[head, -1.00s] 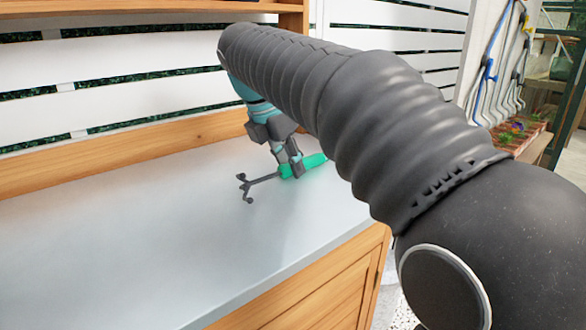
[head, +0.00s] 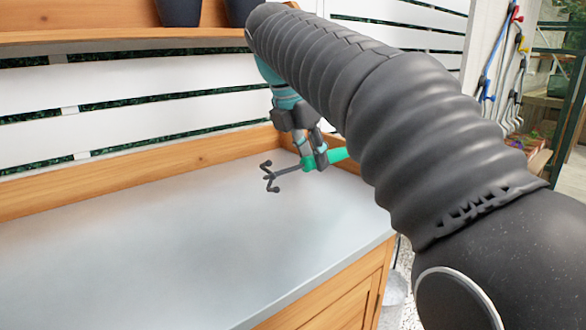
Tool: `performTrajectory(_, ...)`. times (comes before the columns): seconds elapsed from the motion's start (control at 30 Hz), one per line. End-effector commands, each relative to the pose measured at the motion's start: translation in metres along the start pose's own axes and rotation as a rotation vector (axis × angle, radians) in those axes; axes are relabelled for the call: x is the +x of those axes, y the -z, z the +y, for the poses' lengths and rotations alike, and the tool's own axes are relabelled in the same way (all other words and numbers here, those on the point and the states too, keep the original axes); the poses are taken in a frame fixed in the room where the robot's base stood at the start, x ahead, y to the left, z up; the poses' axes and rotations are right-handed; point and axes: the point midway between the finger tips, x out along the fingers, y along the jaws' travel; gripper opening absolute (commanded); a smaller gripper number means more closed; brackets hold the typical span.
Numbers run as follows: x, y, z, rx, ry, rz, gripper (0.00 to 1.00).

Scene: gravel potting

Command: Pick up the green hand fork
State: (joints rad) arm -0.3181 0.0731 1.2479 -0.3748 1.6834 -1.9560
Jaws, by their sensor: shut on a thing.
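The green hand fork has a green handle (head: 338,155) and dark grey tines (head: 269,178) that point left. My gripper (head: 314,160) is shut on the handle near where the dark shaft begins. The fork appears raised above the grey bench top (head: 150,250), though the exact height is hard to tell.
The bench top is otherwise clear, with a wooden back edge (head: 110,182) behind it. A wooden shelf (head: 110,36) above holds dark pots (head: 178,12). Tools hang on the right (head: 507,70). My arm covers much of the right side.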

Motion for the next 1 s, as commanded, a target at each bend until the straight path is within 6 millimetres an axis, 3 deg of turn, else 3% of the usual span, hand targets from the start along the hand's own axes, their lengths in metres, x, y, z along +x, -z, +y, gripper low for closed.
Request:
performTrajectory(0.2, -0.011, -0.033, -0.028, 0.005, 0.000, 0.000, 0.00)
performTrajectory(0.43, -0.018, -0.055, -0.047, 0.002, 0.000, 0.000, 0.00)
performTrajectory(1.0, -0.022, -0.065, -0.056, -0.001, 0.000, 0.000, 0.00)
